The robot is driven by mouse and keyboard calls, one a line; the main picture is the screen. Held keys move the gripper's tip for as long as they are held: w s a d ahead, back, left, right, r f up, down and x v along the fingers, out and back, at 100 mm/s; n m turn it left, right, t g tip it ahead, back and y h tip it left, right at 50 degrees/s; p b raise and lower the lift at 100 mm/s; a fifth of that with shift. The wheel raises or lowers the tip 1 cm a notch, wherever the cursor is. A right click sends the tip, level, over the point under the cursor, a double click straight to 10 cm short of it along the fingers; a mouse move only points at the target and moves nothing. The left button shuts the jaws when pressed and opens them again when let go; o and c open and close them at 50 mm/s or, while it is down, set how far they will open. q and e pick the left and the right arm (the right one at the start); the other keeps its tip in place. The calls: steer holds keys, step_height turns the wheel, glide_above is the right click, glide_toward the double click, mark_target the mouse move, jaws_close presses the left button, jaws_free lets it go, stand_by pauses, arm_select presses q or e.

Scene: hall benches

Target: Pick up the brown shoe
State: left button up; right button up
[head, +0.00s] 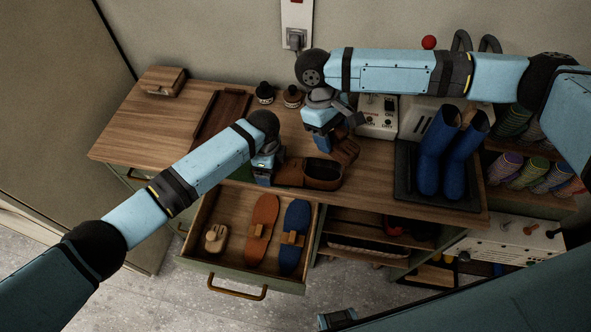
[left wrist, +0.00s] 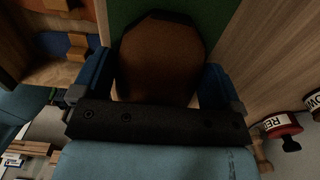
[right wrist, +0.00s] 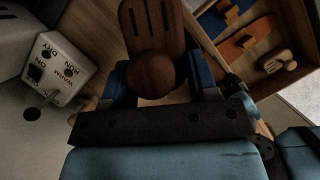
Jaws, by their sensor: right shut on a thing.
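The brown shoe (head: 290,174) lies on the wooden bench top, its dark opening toward the right. My left gripper (head: 266,166) is at its left end. In the left wrist view, a rounded brown end of the shoe (left wrist: 160,62) lies between the spread blue fingers (left wrist: 158,90); contact is hard to tell. My right gripper (head: 330,137) is just above the shoe's opening end, shut on a brown wooden piece (head: 346,150). In the right wrist view this piece (right wrist: 152,25) has slots and a rounded knob, like a shoe tree.
An open drawer (head: 195,258) below holds orange and blue soles and a small wooden piece. A white switch box (head: 377,116) is behind the right gripper.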

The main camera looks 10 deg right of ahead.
arm_select(q)
steer(key=shift+r, duration=0.5)
step_height(320, 180, up, 2)
steer(key=shift+r, duration=0.2)
steer(key=s+a, duration=0.2)
steer(key=s, duration=0.3)
steer(key=s+a, duration=0.3)
steer(key=s, duration=0.2)
steer(key=s+a, duration=0.3)
steer(key=s, duration=0.3)
steer(key=shift+s, duration=0.1)
steer(key=shift+d, duration=0.15)
steer(key=shift+w+d+r, duration=0.1)
steer(key=shift+w+d, duration=1.2)
steer(key=shift+w, duration=1.35)
steer(key=shift+w+d+f, duration=0.1)
steer(key=shift+w+d, duration=1.15)
steer(key=shift+w, duration=1.45)
steer(key=shift+w+d+r, duration=0.1)
steer(key=shift+w+d, duration=1.2)
steer(key=shift+w, duration=1.45)
steer(key=shift+f, duration=0.25)
steer(key=shift+f, duration=1.5)
